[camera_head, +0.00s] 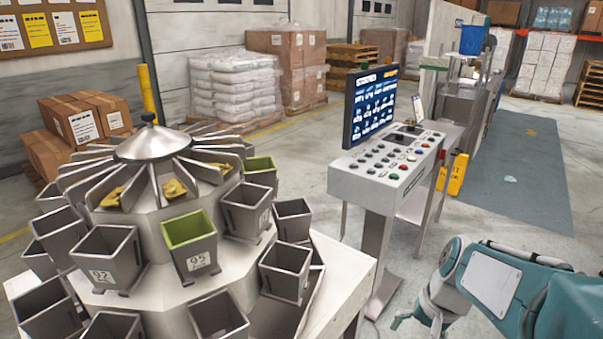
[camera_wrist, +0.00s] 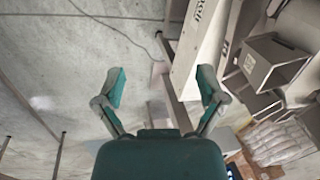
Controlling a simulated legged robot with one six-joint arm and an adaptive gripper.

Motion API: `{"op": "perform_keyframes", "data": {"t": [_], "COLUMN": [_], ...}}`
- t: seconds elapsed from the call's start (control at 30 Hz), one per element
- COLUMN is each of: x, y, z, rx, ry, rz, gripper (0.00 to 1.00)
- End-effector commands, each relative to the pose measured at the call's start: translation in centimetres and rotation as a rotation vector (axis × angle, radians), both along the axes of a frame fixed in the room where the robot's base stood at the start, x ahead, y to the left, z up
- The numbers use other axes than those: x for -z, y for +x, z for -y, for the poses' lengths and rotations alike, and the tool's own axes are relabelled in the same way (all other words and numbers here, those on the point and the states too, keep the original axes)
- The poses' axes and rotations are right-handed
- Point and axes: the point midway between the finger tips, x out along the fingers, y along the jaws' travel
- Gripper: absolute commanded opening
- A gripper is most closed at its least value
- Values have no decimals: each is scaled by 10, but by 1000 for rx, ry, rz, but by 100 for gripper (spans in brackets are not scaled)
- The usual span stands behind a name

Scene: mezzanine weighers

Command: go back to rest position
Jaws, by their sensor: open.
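My gripper (camera_wrist: 162,88) shows in the wrist view with its two teal-padded fingers spread wide apart. Nothing is between the fingers; grey concrete floor shows beyond them. In the head view my teal and grey arm is at the lower right, to the right of the control console (camera_head: 385,172). A small part of my gripper (camera_head: 418,322) shows low in that view, and its fingertips are hard to make out there.
A multihead weigher (camera_head: 150,225) with several grey buckets and a green bucket (camera_head: 190,243) fills the left. A screen (camera_head: 370,105) stands on the console. Wrapped pallets (camera_head: 235,82) stand behind. A yellow floor sign (camera_head: 457,174) is beside the console. Open floor lies at right.

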Motion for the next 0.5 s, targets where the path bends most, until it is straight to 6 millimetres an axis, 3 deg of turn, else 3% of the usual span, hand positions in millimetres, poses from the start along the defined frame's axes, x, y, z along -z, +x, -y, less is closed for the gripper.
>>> {"op": "perform_keyframes", "data": {"t": [0.2,0.5], "x": [-41,-74], "y": [-34,-81], "z": [-25,-46], "rx": [-155,-331], "ry": [-121,-266], "rz": [152,355], "gripper": [89,89]}}
